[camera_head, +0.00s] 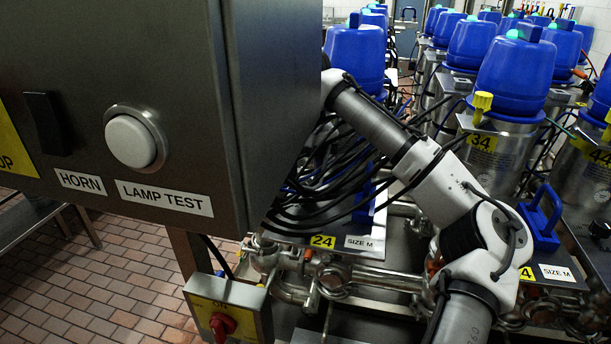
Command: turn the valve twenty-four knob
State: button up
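A yellow label reading 24 (323,241) sits on a plate low in the middle, beside a white SIZE M label (360,243). A narrow part of a blue piece (365,208) shows above that plate among black cables. I cannot make out a knob for valve twenty-four; the grey cabinet and the cables cover much of that area. My white and grey arm (440,185) rises from the bottom right, bends, and runs up left behind the cabinet edge. My gripper is not in view.
The grey cabinet (240,110) with a white lamp test button (130,141) fills the upper left, close to my arm. Steel pipes (380,277) run below my arm.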

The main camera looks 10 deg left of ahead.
aim_at(306, 182)
jog(key=shift+n, duration=0.8)
jog(key=o, duration=1)
notch_tip(306, 182, up, 14)
jog(key=shift+f, duration=0.1)
dwell(0.3)
